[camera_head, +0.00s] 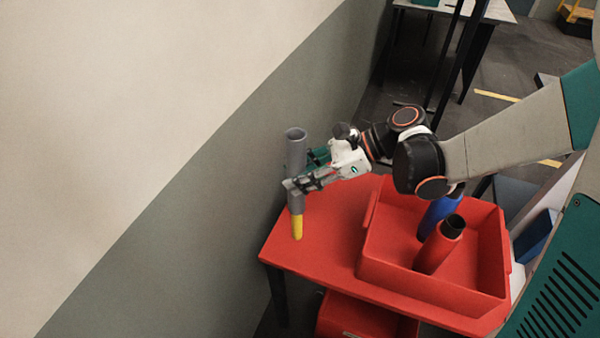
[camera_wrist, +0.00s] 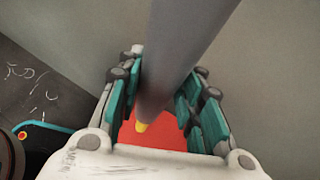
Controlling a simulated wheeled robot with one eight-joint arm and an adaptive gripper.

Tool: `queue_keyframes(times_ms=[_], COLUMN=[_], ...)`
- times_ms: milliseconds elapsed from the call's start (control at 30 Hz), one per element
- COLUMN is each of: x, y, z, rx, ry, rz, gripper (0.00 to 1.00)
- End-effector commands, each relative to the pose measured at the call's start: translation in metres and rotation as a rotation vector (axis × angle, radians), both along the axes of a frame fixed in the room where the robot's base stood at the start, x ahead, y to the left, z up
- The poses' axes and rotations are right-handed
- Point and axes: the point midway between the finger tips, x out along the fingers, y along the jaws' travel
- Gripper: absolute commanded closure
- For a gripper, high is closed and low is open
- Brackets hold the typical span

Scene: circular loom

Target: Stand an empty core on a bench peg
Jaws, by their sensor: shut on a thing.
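A grey hollow tube, the empty core (camera_head: 296,152), is held upright by my gripper (camera_head: 301,184) near the wall, above the left part of the red bench (camera_head: 325,255). In the wrist view the grey core (camera_wrist: 175,50) runs between the green finger pads of my gripper (camera_wrist: 164,108). A yellow peg (camera_head: 297,228) shows directly below the core's lower end; its yellow tip also shows in the wrist view (camera_wrist: 141,127). The core's lower end is at or just over the peg; I cannot tell how far the peg reaches inside it.
A red tray (camera_head: 375,268) on the bench's right holds a red tube (camera_head: 436,250) and a blue tube (camera_head: 436,212). The grey wall (camera_head: 200,220) stands close to the left of the core. The bench top between peg and tray is clear.

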Motion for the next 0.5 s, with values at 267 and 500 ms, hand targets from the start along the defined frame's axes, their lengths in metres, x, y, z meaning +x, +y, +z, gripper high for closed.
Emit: queue_keyframes(times_ms=[267, 500], x=[0.0001, 0.0001], y=[0.0000, 0.0000], z=[-0.0123, -0.0116], rx=[0.000, 0.000], ry=[0.000, 0.000], rz=[0.000, 0.000], gripper=[0.95, 0.95])
